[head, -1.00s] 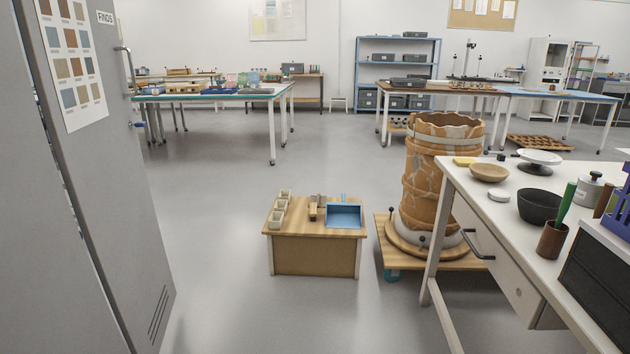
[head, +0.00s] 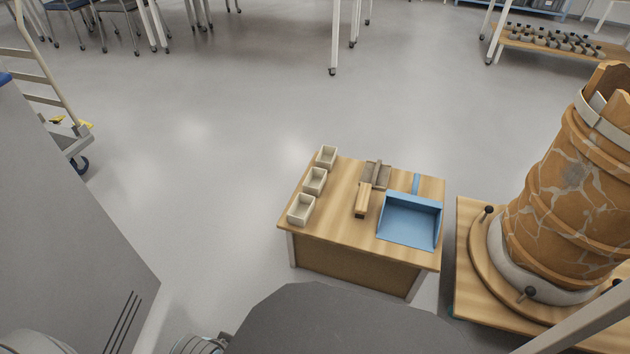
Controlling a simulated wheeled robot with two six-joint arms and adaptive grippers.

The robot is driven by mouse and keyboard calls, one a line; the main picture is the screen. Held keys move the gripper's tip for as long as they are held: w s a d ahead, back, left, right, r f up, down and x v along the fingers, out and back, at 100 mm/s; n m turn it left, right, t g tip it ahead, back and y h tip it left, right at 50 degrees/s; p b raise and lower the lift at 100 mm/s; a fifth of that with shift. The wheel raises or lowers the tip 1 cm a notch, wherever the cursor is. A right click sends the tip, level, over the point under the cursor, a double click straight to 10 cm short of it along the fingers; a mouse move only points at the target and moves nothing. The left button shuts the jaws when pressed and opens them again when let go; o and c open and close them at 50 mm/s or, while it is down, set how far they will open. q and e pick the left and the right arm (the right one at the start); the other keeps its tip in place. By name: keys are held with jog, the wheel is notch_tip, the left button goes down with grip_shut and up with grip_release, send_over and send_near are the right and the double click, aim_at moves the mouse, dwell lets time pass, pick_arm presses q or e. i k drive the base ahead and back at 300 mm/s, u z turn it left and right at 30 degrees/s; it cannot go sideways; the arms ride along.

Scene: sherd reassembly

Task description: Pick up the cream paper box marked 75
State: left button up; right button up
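Three small open-topped cream boxes stand in a row along the left side of a low wooden table (head: 340,235). The near box (head: 299,218), the middle box (head: 313,189) and the far box (head: 325,164) look alike and appear upright. No number can be read on any of them, so I cannot tell which is marked 75. I see neither gripper's fingers. Only parts of my own body show along the bottom edge.
A blue dustpan (head: 410,220) and a wooden brush (head: 362,200) lie on the low table, right of the boxes. A large cracked clay vessel (head: 570,190) stands on a wooden platform at the right. A grey cabinet (head: 70,220) is at the left.

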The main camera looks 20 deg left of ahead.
aim_at(301, 211)
jog(key=i, duration=1)
jog(key=z, duration=0.1)
